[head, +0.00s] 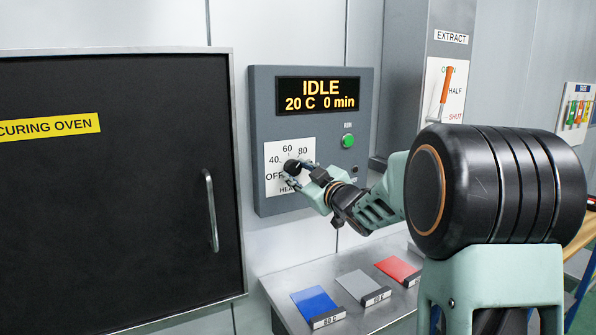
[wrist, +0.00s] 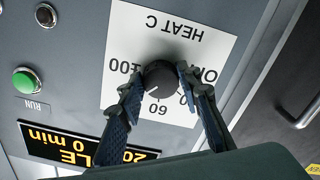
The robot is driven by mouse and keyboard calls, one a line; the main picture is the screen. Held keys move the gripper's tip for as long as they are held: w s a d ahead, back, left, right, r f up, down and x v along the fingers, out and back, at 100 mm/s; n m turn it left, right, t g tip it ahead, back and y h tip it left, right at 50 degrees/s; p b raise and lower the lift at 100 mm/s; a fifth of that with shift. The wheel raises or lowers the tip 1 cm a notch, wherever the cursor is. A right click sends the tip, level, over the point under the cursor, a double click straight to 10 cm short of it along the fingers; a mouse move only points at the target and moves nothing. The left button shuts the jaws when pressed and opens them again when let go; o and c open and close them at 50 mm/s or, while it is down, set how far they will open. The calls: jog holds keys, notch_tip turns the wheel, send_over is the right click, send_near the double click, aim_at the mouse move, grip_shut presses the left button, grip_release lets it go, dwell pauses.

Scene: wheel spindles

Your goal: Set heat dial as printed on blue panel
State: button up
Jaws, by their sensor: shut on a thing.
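The black heat dial (head: 292,167) sits on a white scale card on the grey control box. In the wrist view the dial (wrist: 160,76) appears upside down, with a short pale mark toward the lower left, roughly between 60 and the finger-covered part of the scale. My gripper (wrist: 160,82) is shut on the dial, one finger on each side; it also shows in the head view (head: 301,175). The blue panel (head: 314,301) lies on the shelf below; its small label seems to read 60 C, but is hard to read.
The display (head: 318,95) reads IDLE, 20 C, 0 min. A green RUN button (head: 348,141) is right of the dial. The oven door handle (head: 211,210) stands out at left. Grey (head: 361,286) and red (head: 397,269) panels lie beside the blue one. An orange extract lever (head: 446,86) is at right.

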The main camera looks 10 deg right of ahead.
dwell(0.4)
jog(key=o, duration=1.1)
jog(key=shift+o, duration=0.2)
jog(key=shift+s, duration=0.1)
jog(key=v, duration=1.1)
jog(key=shift+s+d, duration=0.2)
jog(key=shift+s, duration=0.15)
jog(key=shift+d, duration=0.1)
